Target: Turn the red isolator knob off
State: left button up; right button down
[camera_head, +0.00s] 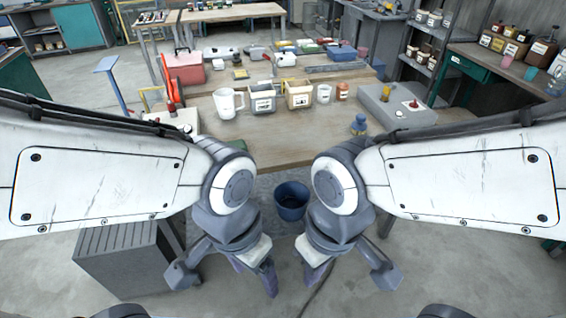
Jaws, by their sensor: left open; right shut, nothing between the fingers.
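A small red knob (413,104) stands on a pale plate on top of a grey box (375,103) at the right end of the wooden bench. A second red knob (172,107) stands on a pale unit at the left end. I cannot tell which is the isolator knob, or either one's setting. My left gripper (257,277) hangs low in front of the bench, open and empty. My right gripper (316,276) hangs low to its right, shut and empty. Both are well apart from the knobs.
A blue bucket (291,196) is on the floor between my arms. The bench's front middle is clear. A grey ribbed box (120,262) stands lower left.

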aim_at(414, 105)
jog(key=z, duration=0.2)
jog(key=i, duration=0.25)
jog(key=z, duration=0.9)
jog(key=i, duration=0.8)
jog(key=z, duration=0.65)
jog(key=i, duration=0.85)
jog(key=u, duration=0.45)
jog(key=i, duration=0.9)
jog(key=u, duration=0.8)
jog(key=i, duration=0.3)
jog(key=u, duration=0.25)
